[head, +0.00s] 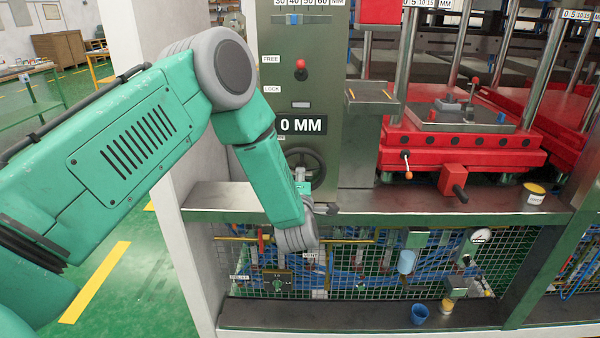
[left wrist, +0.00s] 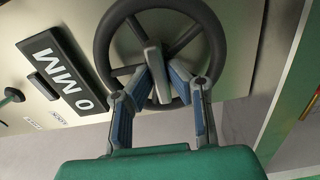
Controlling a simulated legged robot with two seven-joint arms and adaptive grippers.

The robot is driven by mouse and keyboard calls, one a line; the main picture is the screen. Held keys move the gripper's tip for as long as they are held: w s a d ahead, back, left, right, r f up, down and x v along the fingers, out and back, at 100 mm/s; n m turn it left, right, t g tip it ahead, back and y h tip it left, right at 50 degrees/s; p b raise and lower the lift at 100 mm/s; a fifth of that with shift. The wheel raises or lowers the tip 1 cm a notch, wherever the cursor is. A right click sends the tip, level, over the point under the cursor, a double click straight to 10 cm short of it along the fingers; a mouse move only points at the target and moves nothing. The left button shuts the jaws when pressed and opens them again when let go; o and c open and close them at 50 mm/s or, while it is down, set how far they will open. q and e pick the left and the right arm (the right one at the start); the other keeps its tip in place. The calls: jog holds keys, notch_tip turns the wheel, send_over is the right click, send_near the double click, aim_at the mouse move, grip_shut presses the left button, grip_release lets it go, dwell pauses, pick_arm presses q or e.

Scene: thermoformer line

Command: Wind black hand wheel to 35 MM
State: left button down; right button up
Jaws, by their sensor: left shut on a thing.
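The black hand wheel (head: 316,158) is on the grey-green panel, partly hidden behind my left arm in the head view. In the left wrist view the wheel (left wrist: 217,42) shows large, with its rim, spokes and a grey grip piece (left wrist: 153,65). My left gripper (left wrist: 157,75) has its two fingers closed on the grey grip piece at the wheel. In the head view the left gripper (head: 304,186) is small and mostly covered by the wrist. The display (head: 301,124) above the wheel reads 0 MM, and it also shows turned in the left wrist view (left wrist: 62,71). My right gripper is not seen.
A red-knobbed lever (head: 300,66) between FREE and LOCK sits above the display. A steel ledge (head: 420,200) runs below the panel. A red crank block (head: 453,180) and an orange-knobbed lever (head: 406,164) stand to the right. Wire mesh (head: 350,270) lies below.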

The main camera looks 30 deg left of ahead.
pick_arm(q)
jog(key=shift+s+d+f, duration=0.1)
jog(key=shift+d+f, duration=0.05)
jog(key=shift+f, duration=0.15)
jog(key=shift+m, duration=1.5)
jog(key=shift+m+p, duration=0.45)
jog(key=shift+m, duration=0.95)
jog(key=m, duration=0.2)
jog(key=shift+m, duration=0.4)
